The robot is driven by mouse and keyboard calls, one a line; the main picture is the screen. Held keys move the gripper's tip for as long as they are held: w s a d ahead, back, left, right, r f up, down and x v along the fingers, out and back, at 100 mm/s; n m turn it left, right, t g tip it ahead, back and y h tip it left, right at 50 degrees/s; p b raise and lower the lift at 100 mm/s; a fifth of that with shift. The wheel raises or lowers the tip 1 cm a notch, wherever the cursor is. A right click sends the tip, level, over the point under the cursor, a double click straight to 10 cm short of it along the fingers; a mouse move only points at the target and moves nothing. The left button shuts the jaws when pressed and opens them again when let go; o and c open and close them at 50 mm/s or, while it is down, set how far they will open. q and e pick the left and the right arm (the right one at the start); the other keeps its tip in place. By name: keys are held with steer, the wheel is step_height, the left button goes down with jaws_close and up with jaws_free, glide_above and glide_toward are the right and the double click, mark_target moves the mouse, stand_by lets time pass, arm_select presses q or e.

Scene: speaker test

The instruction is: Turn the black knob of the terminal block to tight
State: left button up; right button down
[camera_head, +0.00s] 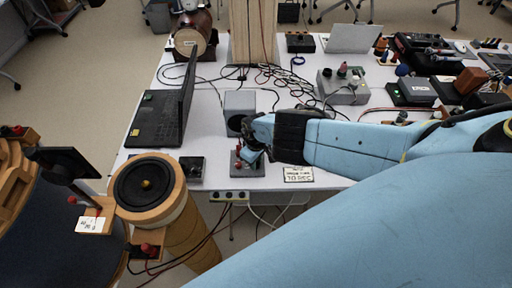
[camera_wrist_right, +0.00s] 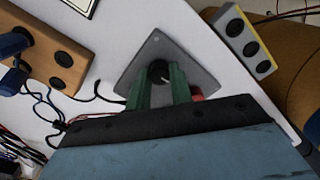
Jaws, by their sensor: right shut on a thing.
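The terminal block (camera_head: 241,171) is a small grey plate near the table's front edge, with a red post (camera_head: 238,165) at its left. In the right wrist view its grey plate (camera_wrist_right: 153,42) carries the black knob (camera_wrist_right: 160,71), and a bit of red (camera_wrist_right: 197,94) shows beside a finger. My right gripper (camera_head: 252,154) reaches over the block from the right. In the wrist view its two green fingers (camera_wrist_right: 161,84) are shut on the black knob, one on each side. The knob is hidden behind the gripper in the head view. My left gripper is not in view.
A grey speaker box (camera_head: 239,108) stands just behind the block, and a laptop (camera_head: 165,115) is left of it. A black box (camera_head: 191,170) sits left and a label card (camera_head: 298,174) right of the block. A large round wooden speaker (camera_head: 146,183) stands at front left.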

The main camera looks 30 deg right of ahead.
steer(key=shift+m, duration=0.6)
steer(key=c, duration=1.2)
jaws_free()
steer(key=shift+c, duration=0.2)
steer(key=shift+r, duration=0.1)
